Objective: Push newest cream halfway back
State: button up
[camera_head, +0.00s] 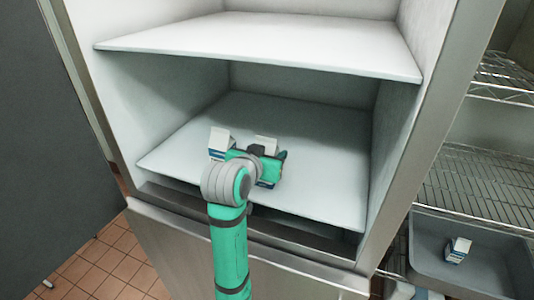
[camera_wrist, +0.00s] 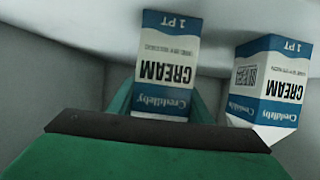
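A white and blue cream carton (camera_wrist: 166,50) is between the fingers of my gripper (camera_head: 262,163); the fingers (camera_wrist: 165,100) meet its two sides in the wrist view. Its white top (camera_head: 265,143) shows in the head view, while my gripper hides much of its body. A second cream carton (camera_head: 222,141) stands just left of my gripper on the lower fridge shelf (camera_head: 310,130). It also shows on the right in the wrist view (camera_wrist: 262,82), where both cartons appear upside down. I cannot tell whether the held carton touches the shelf.
An upper shelf (camera_head: 270,45) hangs over the lower one, and side walls bound it. The lower shelf is bare behind and right of the cartons. A grey tray (camera_head: 490,270) with another carton (camera_head: 458,250) stands at the right by wire racks (camera_head: 480,185).

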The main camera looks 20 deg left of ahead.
jog(key=shift+d, duration=0.15)
jog(key=shift+a+r, duration=0.25)
jog(key=shift+a, duration=0.05)
jog(key=shift+d, duration=0.1)
